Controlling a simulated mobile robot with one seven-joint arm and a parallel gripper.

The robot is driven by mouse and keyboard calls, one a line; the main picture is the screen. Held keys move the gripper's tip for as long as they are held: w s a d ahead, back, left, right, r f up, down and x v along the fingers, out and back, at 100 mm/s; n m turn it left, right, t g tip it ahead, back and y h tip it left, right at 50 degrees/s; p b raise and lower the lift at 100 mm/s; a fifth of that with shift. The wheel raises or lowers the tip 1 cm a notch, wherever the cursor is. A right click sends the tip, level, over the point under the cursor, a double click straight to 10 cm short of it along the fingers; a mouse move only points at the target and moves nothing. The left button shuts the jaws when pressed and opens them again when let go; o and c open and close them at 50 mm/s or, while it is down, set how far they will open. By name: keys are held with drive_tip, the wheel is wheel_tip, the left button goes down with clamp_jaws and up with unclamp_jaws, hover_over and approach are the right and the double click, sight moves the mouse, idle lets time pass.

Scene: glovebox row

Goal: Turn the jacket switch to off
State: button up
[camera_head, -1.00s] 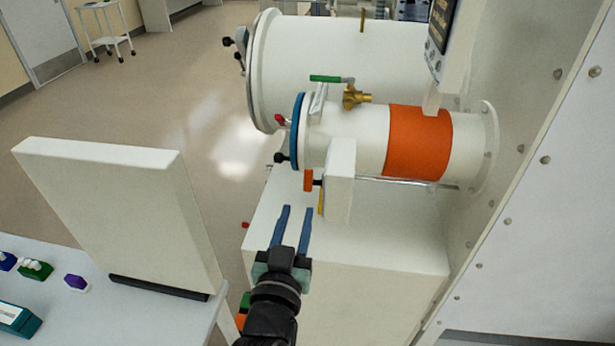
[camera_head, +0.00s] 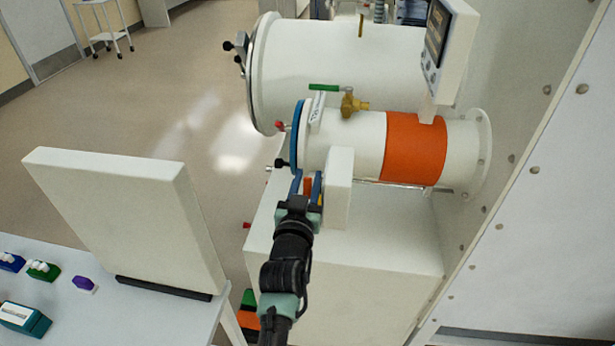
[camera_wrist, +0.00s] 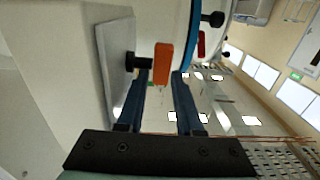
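The jacket switch is an orange knob (camera_head: 308,185) on a white box (camera_head: 338,188) beside the small cylinder with the orange jacket (camera_head: 415,147). In the wrist view the knob (camera_wrist: 162,62) is an orange bar on a short black shaft (camera_wrist: 137,63), standing upright in the picture. My gripper (camera_head: 307,177) is at the knob, with one blue finger on each side of it in the head view. In the wrist view my gripper (camera_wrist: 160,78) is open, and the bar's lower end lies between the fingertips. I see gaps beside the bar; contact is not clear.
The small cylinder has a blue-rimmed door (camera_head: 297,135) just behind my fingers. A brass valve with a green handle (camera_head: 325,87) sits on top. A display (camera_head: 443,42) stands above right. A bench with a white panel (camera_head: 125,215) is at left.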

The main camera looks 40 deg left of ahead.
drive_tip(key=shift+w, duration=0.1)
drive_tip(key=shift+c, duration=0.3)
clamp_jaws()
drive_tip(key=shift+r+p, duration=0.1)
drive_tip(key=shift+p, duration=0.2)
drive_tip(key=shift+r+p, duration=0.2)
drive_tip(key=shift+p, duration=0.3)
drive_tip(key=h+p, duration=0.1)
drive_tip(key=p, duration=0.1)
drive_tip(key=shift+w+r+g+p, duration=0.1)
drive_tip(key=shift+w+g+p, duration=0.05)
drive_tip(key=shift+g+p, duration=0.25)
drive_tip(key=shift+w+a+g+h+p, duration=0.15)
drive_tip(key=shift+g+h+p, duration=0.25)
drive_tip(key=shift+p, duration=0.7)
drive_tip(key=shift+f+g+p, duration=0.4)
drive_tip(key=shift+p, duration=0.05)
